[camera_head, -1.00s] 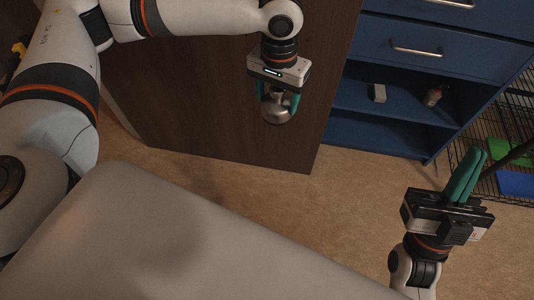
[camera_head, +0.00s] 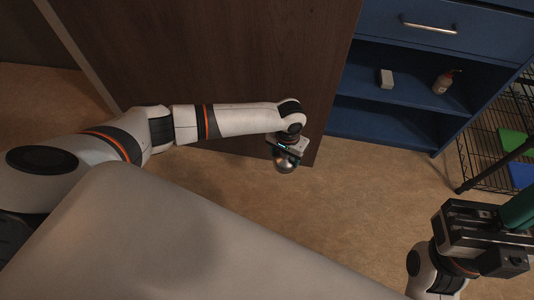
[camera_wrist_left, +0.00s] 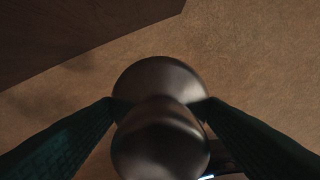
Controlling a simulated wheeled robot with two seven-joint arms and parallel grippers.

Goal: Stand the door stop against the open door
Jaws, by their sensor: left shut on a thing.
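The door stop (camera_head: 286,163) is a rounded, shiny metal piece at the end of my left arm in the head view. It fills the middle of the left wrist view (camera_wrist_left: 160,110), between two dark green fingers. My left gripper (camera_head: 284,158) is shut on it, close to the lower right corner of the open door (camera_head: 200,60). The door is a dark brown panel; its edge shows at the upper left of the wrist view. I cannot tell whether the door stop touches the floor. My right gripper (camera_head: 515,215) is at the right edge, its fingertips cut off.
A blue cabinet (camera_head: 440,140) stands right of the door, with a white box (camera_head: 386,79) and a bottle (camera_head: 444,81) on its shelf. A black wire rack (camera_head: 482,150) is at the far right. The tan floor (camera_head: 350,210) before the door is clear.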

